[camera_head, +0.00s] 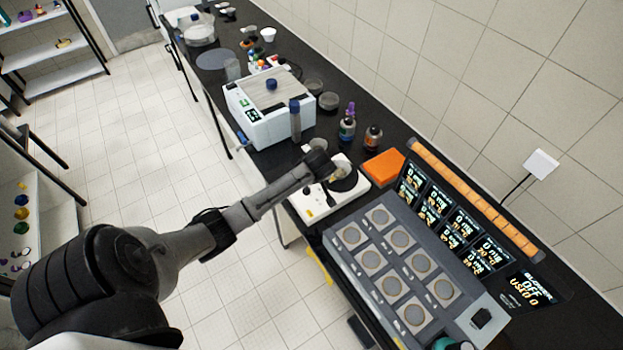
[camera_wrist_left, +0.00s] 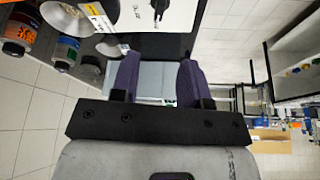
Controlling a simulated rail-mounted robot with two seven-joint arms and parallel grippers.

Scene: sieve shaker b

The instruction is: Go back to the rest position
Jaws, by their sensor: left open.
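My left arm comes in from the left in the head view and reaches across to the bench. Its end, with the left gripper (camera_head: 338,171), is over or beside a white device with a dark round top (camera_head: 325,197). The fingers are hard to make out there. In the left wrist view the left gripper (camera_wrist_left: 158,65) shows two purple fingers standing apart, with nothing held between them. A pale surface shows in the gap beyond them. My right gripper is not in view.
A grey panel with several round pads (camera_head: 392,262) and lit displays lies nearer on the bench. An orange block (camera_head: 383,166), bottles (camera_head: 347,129) and a white box machine (camera_head: 268,108) stand close to the arm. The tiled floor (camera_head: 150,140) left of the bench is open.

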